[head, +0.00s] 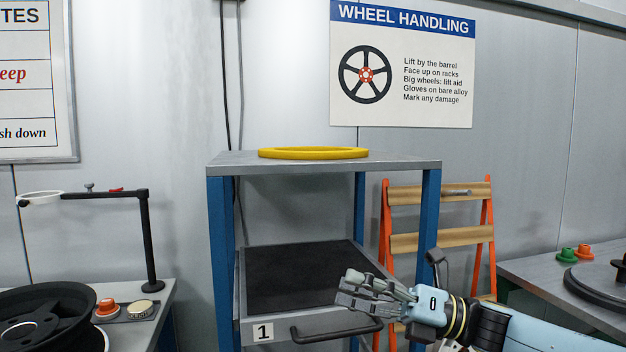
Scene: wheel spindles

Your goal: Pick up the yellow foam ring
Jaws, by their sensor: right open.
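The yellow foam ring (313,153) lies flat on the grey top shelf (230,166) of a blue-legged rack in the head view. My right gripper (350,287) comes in from the right, low in front of the rack. It is open, with nothing seen between its fingers. It appears well below the ring and a little to its right, in front of the dark lower tray, and does not touch the ring. My left gripper is not in view.
The rack's lower black tray (290,280) has a dark handle (325,334) at its front. An orange ladder-like stand (400,215) is behind right. A left bench holds a black wheel (45,318) and a lamp post (148,240). A right bench (540,277) holds dark round parts.

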